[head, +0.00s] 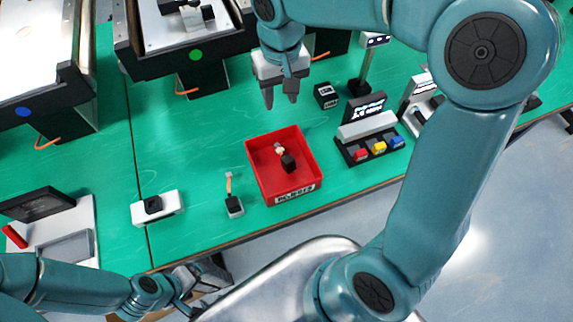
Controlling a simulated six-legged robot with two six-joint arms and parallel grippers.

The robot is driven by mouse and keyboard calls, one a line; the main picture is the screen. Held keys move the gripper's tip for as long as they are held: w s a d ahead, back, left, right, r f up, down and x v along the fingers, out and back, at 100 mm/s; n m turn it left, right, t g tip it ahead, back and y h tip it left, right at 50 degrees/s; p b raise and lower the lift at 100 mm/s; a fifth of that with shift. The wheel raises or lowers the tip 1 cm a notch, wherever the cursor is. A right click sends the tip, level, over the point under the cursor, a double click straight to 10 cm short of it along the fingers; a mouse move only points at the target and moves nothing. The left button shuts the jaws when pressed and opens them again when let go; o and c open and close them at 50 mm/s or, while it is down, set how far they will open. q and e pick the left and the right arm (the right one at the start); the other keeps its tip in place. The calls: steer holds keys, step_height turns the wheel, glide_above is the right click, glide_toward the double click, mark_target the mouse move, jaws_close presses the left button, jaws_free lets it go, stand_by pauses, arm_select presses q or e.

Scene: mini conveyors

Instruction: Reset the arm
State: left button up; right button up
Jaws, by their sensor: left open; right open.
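My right arm reaches from the right side over the green table (190,160). Its gripper (281,103) points down with its two fingers apart and empty, above the table just behind the red tray (257,178). A small black and white part (287,160) lies inside the tray, apart from the gripper. My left arm comes in low at the bottom left. Its gripper (190,287) is near the front table edge, open, partly hidden by its own links, with nothing visible in it.
Conveyors with a blue dot (22,112) and a green dot (196,55) stand at the back. A button box (370,138) and a black cube (325,96) are right of the tray. A white block (158,207) and a small upright device (234,205) stand left.

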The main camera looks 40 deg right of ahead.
steer(key=shift+r, duration=0.2)
stand_by(0.3)
